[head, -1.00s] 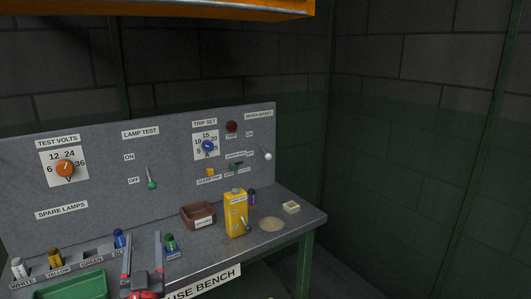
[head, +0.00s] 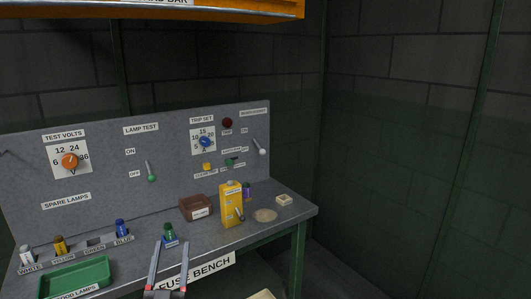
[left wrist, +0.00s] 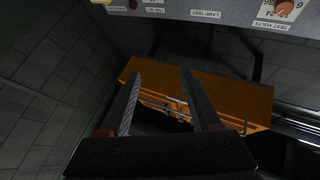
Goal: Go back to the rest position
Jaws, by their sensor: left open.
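My left gripper (head: 170,262) shows at the bottom of the head view, in front of the bench's front edge. Its two fingers are apart with nothing between them. In the left wrist view the same gripper (left wrist: 160,85) is open and empty, with the orange bar (left wrist: 235,100) beyond the fingers. The bench (head: 225,235) carries a grey panel (head: 100,175) at its back. My right gripper is not in view.
On the bench are a green lamp (head: 169,233), a blue lamp (head: 122,229), a green tray (head: 75,276), a brown box (head: 195,208) and a yellow tester (head: 231,204). The orange bar (head: 200,10) hangs above. The floor right of the bench looks clear.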

